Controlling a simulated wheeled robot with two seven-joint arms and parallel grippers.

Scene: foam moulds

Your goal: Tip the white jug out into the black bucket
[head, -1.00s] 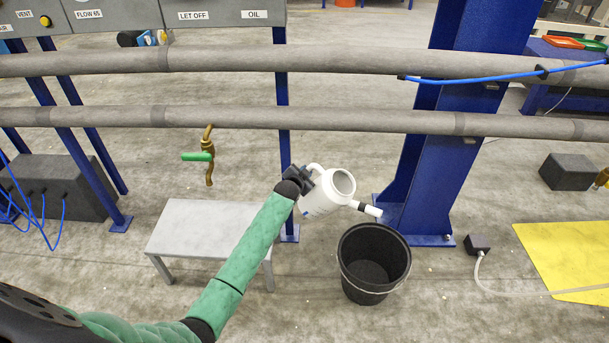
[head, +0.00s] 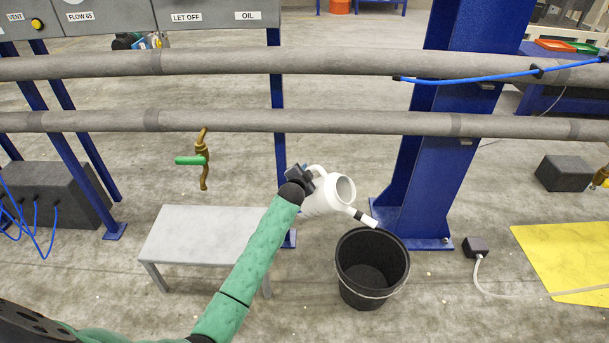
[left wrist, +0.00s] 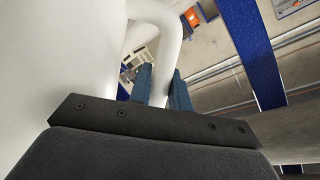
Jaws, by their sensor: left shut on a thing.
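The black bucket (head: 372,292) stands upright on the floor and looks empty inside. My left gripper (head: 305,175) is shut on the jug's handle. In the left wrist view the fingers (left wrist: 160,88) close around the white handle (left wrist: 170,60), with the jug's body at the left. No liquid shows at the spout. My right gripper is not in view.
A grey bench (head: 205,235) stands left of the bucket. A blue column (head: 425,185) rises just behind it. Grey pipes (head: 300,121) run across behind the jug. A brass tap (head: 203,160) with a green handle hangs above the bench. A yellow mat (head: 565,260) lies at right.

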